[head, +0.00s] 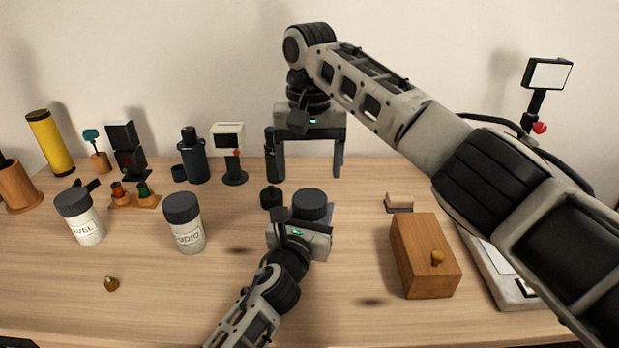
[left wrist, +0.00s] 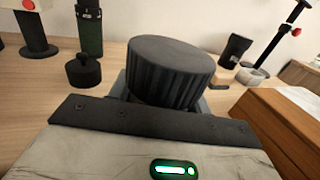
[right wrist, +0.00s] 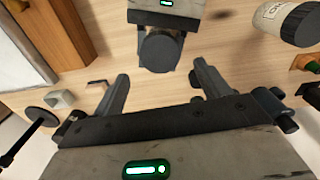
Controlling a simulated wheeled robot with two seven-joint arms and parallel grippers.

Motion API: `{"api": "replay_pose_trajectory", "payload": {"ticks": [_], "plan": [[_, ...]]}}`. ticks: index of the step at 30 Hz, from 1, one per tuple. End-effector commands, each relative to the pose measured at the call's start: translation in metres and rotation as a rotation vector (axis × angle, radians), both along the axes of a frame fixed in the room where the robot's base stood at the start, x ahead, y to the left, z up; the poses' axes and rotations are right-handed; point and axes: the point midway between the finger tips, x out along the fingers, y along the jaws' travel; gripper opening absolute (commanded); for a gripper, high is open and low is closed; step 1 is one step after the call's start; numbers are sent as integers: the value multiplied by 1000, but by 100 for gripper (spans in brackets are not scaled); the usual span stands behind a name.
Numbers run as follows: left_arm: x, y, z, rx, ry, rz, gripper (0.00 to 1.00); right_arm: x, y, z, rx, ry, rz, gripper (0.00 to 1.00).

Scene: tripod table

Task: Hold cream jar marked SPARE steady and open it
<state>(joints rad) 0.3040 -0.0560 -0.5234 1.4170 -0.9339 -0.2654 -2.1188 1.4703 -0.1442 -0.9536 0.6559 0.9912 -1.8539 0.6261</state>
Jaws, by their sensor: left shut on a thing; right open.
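A jar with a dark ribbed lid (head: 310,203) is held in my left gripper (head: 303,228), just above the table's middle. The lid shows large in the left wrist view (left wrist: 170,70) and between the fingers' directions in the right wrist view (right wrist: 160,50). Its body and label are hidden by the gripper, so I cannot read its marking. The lid looks seated and upright. My right gripper (head: 310,158) is open and empty, fingers pointing down, behind and above the jar. Two other dark-lidded white jars stand left: one reads like TRAVEL (head: 87,227), the other has a partly readable label (head: 188,236).
Dark bottles (head: 194,160), a small stand (head: 231,150) and a yellow cylinder (head: 50,142) line the back. The front middle is clear.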

Motion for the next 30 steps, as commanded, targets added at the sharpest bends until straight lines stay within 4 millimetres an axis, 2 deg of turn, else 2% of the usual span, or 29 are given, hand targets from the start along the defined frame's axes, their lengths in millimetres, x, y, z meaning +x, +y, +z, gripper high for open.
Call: {"api": "replay_pose_trajectory", "payload": {"ticks": [2, 5, 18, 23, 30], "plan": [[0, 0, -1, 0, 1, 0, 0, 0, 0, 3, -2, 0, -46, 75], [0, 0, 0, 0, 1, 0, 0, 0, -1, -4, -2, 2, -62, 75], [0, 0, 0, 0, 1, 0, 0, 0, 0, -66, -2, 2, -58, 75], [0, 0, 0, 0, 1, 0, 0, 0, 0, -74, -1, 0, -58, 75], [0, 0, 0, 0, 1, 0, 0, 0, 0, -74, -1, 0, -58, 75]]}}
